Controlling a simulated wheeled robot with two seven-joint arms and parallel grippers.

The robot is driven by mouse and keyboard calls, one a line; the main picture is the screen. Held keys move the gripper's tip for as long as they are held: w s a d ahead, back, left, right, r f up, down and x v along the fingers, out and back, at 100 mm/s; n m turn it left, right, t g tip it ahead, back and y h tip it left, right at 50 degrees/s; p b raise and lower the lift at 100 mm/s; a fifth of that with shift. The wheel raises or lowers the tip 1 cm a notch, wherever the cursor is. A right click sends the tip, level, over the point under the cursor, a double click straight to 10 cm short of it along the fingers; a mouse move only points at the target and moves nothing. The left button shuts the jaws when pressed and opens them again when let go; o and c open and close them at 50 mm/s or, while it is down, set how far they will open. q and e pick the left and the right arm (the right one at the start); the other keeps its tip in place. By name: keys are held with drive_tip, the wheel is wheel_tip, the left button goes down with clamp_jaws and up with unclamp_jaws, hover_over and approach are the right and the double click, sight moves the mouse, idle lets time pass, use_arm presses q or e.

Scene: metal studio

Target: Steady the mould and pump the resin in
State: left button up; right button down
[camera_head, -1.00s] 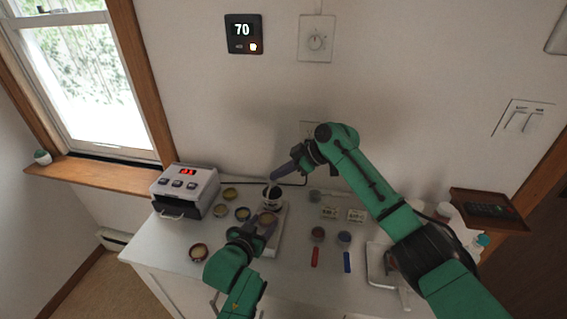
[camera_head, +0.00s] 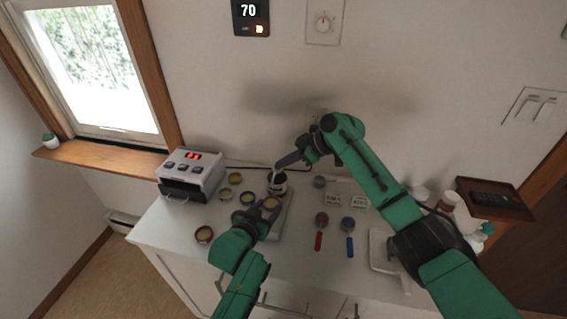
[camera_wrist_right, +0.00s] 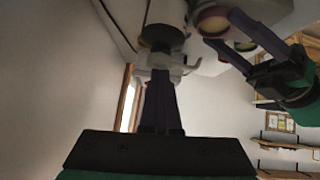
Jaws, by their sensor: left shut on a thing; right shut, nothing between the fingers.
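The round mould (camera_head: 271,203), with a tan inside, is just in front of the bottle. My left gripper (camera_head: 265,213) is shut on the mould's side; it also shows in the right wrist view (camera_wrist_right: 238,42).
Several round tins stand to the left, one (camera_head: 204,234) near the front edge. A grey box with a red display (camera_head: 190,174) stands at the back left. Red (camera_head: 320,230) and blue (camera_head: 348,235) handled tools lie right. A white tray (camera_head: 380,252) is farther right.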

drive_tip(key=a+r+v, duration=0.1)
drive_tip(key=r+v, duration=0.1)
drive_tip(key=v, duration=1)
drive_tip(key=shift+w+a, duration=0.1)
use_arm(q)
drive_tip(key=o, duration=1.4)
